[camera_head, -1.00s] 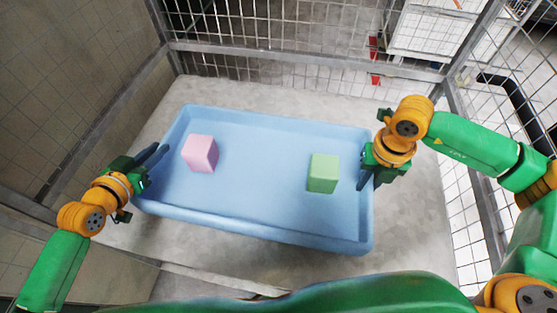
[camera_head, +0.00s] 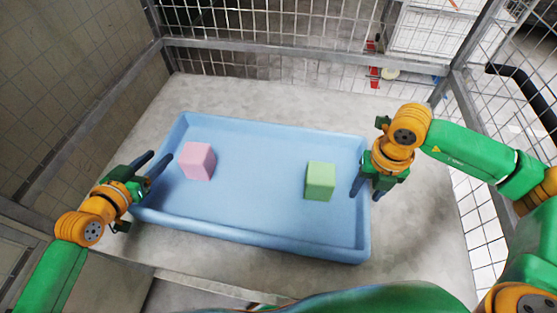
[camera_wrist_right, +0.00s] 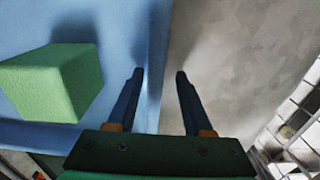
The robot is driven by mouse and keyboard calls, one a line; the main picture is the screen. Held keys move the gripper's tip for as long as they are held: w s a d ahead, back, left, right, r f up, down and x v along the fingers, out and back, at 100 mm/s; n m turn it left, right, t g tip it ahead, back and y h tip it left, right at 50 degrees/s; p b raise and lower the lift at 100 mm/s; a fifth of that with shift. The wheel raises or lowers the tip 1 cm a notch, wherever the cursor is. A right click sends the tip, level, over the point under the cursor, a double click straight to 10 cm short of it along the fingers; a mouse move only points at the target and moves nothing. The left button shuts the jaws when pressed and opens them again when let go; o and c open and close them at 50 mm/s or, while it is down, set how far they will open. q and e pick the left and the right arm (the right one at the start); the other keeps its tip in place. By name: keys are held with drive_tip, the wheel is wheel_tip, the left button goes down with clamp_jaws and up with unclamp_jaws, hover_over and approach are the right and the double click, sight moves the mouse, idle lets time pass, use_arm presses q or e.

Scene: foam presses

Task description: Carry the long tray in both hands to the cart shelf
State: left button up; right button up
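The long light-blue tray (camera_head: 255,232) lies level over the grey cart shelf (camera_head: 420,240). A pink block (camera_head: 198,160) sits toward its left end and a green block (camera_head: 320,181) toward its right end. My left gripper (camera_head: 157,160) is open at the tray's left end wall. Its fingers appear to be on either side of the rim. My right gripper (camera_head: 367,190) is open at the right end wall. In the right wrist view, its fingers (camera_wrist_right: 160,85) stand apart with the tray wall between them. The green block (camera_wrist_right: 55,82) shows there too.
Wire mesh panels (camera_head: 280,65) with grey metal rails enclose the shelf at the back and right. A solid panel (camera_head: 65,90) stands at the left. Bare shelf shows behind the tray and to its right.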

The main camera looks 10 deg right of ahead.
use_arm(q)
drive_tip(key=shift+s+a+r, duration=0.1)
drive_tip(key=shift+s+a, duration=0.1)
drive_tip(key=shift+s, duration=0.15)
drive_tip(key=v, duration=1.1)
drive_tip(key=shift+d, duration=0.15)
drive_tip(key=shift+r, duration=0.1)
use_arm(e)
wheel_tip(320, 180, up, 12)
use_arm(q)
drive_tip(key=shift+s, duration=0.1)
